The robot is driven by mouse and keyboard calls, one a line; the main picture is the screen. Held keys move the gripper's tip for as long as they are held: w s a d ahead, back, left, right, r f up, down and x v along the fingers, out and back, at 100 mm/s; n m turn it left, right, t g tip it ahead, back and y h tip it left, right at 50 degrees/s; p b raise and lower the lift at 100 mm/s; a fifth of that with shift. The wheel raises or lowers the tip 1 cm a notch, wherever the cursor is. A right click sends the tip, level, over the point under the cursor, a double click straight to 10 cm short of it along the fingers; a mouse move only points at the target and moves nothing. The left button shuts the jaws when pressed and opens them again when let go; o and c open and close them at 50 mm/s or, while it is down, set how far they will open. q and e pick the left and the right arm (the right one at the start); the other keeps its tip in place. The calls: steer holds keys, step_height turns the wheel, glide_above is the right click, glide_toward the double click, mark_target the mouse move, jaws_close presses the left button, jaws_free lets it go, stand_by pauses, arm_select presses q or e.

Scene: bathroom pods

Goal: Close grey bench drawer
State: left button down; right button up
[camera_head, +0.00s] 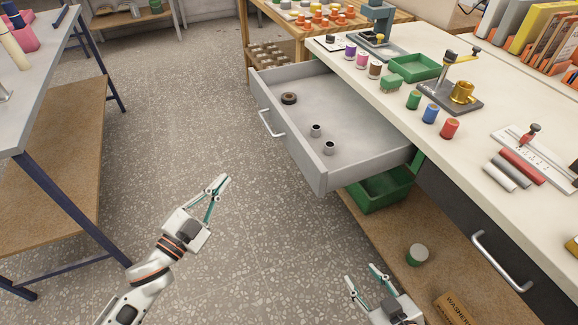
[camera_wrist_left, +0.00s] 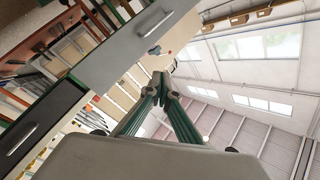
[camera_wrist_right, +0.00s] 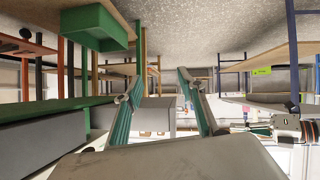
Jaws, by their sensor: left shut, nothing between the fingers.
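The grey bench drawer (camera_head: 350,112) is pulled out from under the white-topped bench (camera_head: 400,97) in the head view. It holds a dark ring (camera_head: 289,98) and two small dark cylinders (camera_head: 316,130). Its front panel (camera_head: 285,135) carries a silver handle (camera_head: 269,123). The drawer front and handle (camera_wrist_left: 155,24) also show in the left wrist view. My left gripper (camera_head: 221,181) is shut and empty, in front of the drawer and apart from it. My right gripper (camera_head: 364,278) is open and empty, low beside the bench's lower shelf.
A second drawer front with a handle (camera_head: 501,261) is at the lower right. A green bin (camera_head: 380,190) sits under the open drawer, and a tin (camera_head: 417,254) is on the lower shelf. A blue-legged table (camera_head: 55,95) stands left. The speckled floor between is clear.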

arm_select(q)
steer(key=w+d+m+g+h+b, duration=0.4)
steer(key=m+h, duration=0.2)
steer(key=m, duration=0.3)
steer(key=m+g+h+b, duration=0.1)
steer(key=m+g+b, duration=0.4)
steer(key=m+g, duration=0.15)
glide_toward(300, 158)
steer(key=shift+m, duration=0.45)
steer(key=x, duration=0.5)
steer(key=shift+d+f, duration=0.1)
steer(key=shift+f, duration=0.25)
steer(key=shift+w+d+t, duration=0.25)
steer(key=shift+d+t, duration=0.05)
steer(key=shift+t, duration=0.05)
steer(key=shift+w+d+r, duration=0.1)
steer(key=shift+w+d, duration=0.05)
steer(key=shift+d, duration=0.3)
arm_select(e)
step_height(300, 158, down, 7)
steer(key=s+a, duration=0.1)
steer(key=shift+s+a+g, duration=0.25)
steer(key=shift+a+g, duration=0.05)
steer(key=shift+d+r, duration=0.1)
